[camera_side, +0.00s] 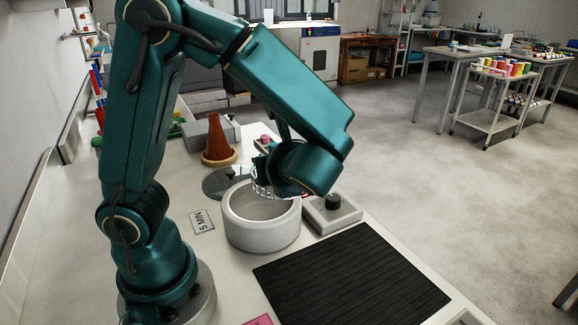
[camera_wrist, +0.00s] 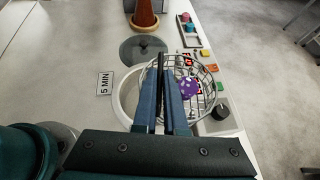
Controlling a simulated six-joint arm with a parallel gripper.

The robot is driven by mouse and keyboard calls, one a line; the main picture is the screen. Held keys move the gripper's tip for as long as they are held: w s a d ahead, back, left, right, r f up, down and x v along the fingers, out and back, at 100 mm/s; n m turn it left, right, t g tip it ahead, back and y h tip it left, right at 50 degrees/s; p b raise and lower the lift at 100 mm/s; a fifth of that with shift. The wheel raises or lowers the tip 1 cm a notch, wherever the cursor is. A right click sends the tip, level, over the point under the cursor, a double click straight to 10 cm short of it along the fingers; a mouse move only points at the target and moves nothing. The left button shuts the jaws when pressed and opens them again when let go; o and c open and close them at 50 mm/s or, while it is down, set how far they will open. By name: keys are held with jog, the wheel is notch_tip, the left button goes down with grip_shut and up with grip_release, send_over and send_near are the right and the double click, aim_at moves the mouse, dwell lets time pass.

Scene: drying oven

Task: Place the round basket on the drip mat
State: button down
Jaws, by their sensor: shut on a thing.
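The round basket (camera_wrist: 207,101) is a wire basket holding a purple piece with white specks. My gripper (camera_wrist: 163,82) is shut on the basket's dark upright handle at its near left side. In the side view the basket (camera_side: 262,190) shows as a bit of pale wire mesh at the mouth of a round white pot (camera_side: 262,232); my wrist hides most of it. Whether it clears the rim fully, I cannot tell. The drip mat (camera_side: 350,277) is a black ribbed rectangle lying flat on the bench in front of the pot, with nothing on it.
A grey round lid (camera_side: 222,182) lies behind the pot, and a 5 MIN sign (camera_side: 202,222) lies to its left. A box with a black knob (camera_side: 332,212) stands right of the pot. A brown cone (camera_side: 218,138) stands farther back.

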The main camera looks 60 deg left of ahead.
jog(key=w+d+m+t, duration=0.3)
jog(key=w+d, duration=0.1)
jog(key=d, duration=0.1)
send_over(340, 277)
jog(key=shift+n+h, duration=0.3)
jog(key=shift+h, duration=0.1)
jog(key=shift+f, duration=5.35)
jog(key=shift+f, duration=0.1)
jog(key=c, duration=1)
grip_release()
